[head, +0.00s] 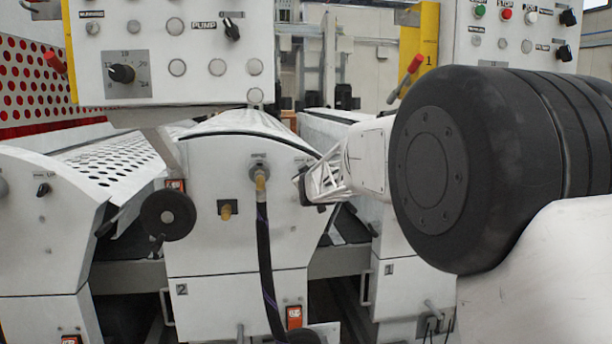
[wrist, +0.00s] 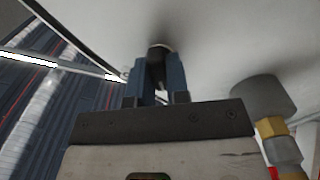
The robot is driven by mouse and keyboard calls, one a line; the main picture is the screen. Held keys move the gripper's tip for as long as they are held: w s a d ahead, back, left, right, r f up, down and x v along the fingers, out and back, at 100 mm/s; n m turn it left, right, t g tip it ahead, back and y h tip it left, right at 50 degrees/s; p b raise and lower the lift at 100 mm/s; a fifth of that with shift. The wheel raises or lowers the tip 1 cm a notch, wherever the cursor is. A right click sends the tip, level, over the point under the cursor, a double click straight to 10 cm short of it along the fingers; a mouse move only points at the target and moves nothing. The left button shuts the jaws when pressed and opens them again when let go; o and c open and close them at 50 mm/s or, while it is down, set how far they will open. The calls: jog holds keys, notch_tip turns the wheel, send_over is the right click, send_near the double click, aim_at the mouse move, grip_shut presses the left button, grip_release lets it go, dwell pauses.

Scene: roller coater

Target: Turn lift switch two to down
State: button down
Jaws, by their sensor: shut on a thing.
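My gripper (wrist: 158,80) is shut on the lift switch (wrist: 158,50), a small dark knob on a pale panel, in the wrist view. Only the knob's end shows between the blue-grey fingers, so I cannot tell which way it points. In the head view my gripper (head: 306,186) is at the upper right of the front of the white machine unit marked 2 (head: 200,262). There the gripper hides the switch.
A black hose (head: 264,250) hangs from a brass fitting in the middle of unit 2. A similar brass fitting (wrist: 270,127) is right of my gripper in the wrist view. A black handwheel (head: 168,215) stands at the left. Control boxes (head: 150,20) hang above.

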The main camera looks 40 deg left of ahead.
jog(key=shift+r, duration=0.1)
jog(key=c, duration=1.1)
grip_release()
jog(key=shift+s+d, duration=0.1)
jog(key=v, duration=0.7)
jog(key=shift+s+d, duration=0.25)
jog(key=shift+d, duration=0.1)
